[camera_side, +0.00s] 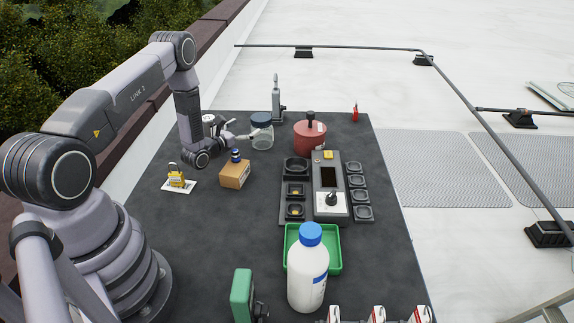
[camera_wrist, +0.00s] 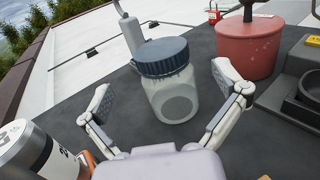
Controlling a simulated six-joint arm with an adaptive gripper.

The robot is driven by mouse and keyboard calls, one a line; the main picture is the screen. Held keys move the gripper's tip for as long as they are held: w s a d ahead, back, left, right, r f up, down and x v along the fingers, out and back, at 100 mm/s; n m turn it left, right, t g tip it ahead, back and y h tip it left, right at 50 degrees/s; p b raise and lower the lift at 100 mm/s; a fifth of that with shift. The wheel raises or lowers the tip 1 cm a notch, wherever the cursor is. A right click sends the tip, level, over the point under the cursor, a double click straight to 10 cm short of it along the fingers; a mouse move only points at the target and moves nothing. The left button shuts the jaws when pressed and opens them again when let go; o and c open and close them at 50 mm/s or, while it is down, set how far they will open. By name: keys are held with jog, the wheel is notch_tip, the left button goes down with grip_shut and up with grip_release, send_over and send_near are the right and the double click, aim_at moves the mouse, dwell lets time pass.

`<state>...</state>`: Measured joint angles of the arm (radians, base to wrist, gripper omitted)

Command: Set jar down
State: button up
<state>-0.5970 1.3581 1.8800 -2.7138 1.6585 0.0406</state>
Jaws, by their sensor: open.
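The jar (camera_side: 262,137) is clear with a dark blue ribbed lid and stands upright on the dark table top toward the back. In the wrist view the jar (camera_wrist: 170,85) is between my two spread fingers, with a gap visible on each side. My gripper (camera_side: 236,130) is open at the left of the jar in the side view. In the wrist view my gripper (camera_wrist: 165,95) shows both fingertips, apart from the jar. The lid is on the jar.
A red pot (camera_side: 309,138) stands right of the jar, and a grey bottle (camera_side: 276,100) behind it. A white bottle (camera_side: 308,278) stands by a green tray (camera_side: 334,262). A white cylinder (camera_wrist: 38,150) is left of my gripper.

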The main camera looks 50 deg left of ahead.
jog(key=shift+s+d, duration=0.15)
jog(key=shift+s, duration=0.9)
jog(key=w+d+r+m+g+h, duration=0.2)
jog(key=w+d+r+m+h, duration=0.1)
jog(key=d+r+m+h, duration=1.25)
jog(key=s+d+r+m+g+h, duration=0.1)
jog(key=s+d+r+m+g, duration=0.1)
jog(key=s+d+r+g, duration=0.3)
jog(key=s+d+r+m+g+h, duration=0.1)
jog(key=s+d+r+m+g, duration=0.2)
jog(key=d+r, duration=0.4)
jog(key=s+d+r+m+g+y, duration=0.2)
jog(key=s+d+m+g, duration=0.15)
jog(key=s, duration=0.35)
jog(key=s+d+r+m+g+y, duration=0.1)
jog(key=s+d+m+g+y, duration=0.15)
jog(key=s+m, duration=0.35)
jog(key=s+a+r+m+t+y, duration=0.2)
jog(key=s+a+m+y, duration=0.6)
jog(key=s, duration=0.5)
jog(key=shift+s+a+r+t+y, duration=0.2)
jog(key=shift+s+a+t+y, duration=0.1)
jog(key=shift+a+t+y, duration=0.75)
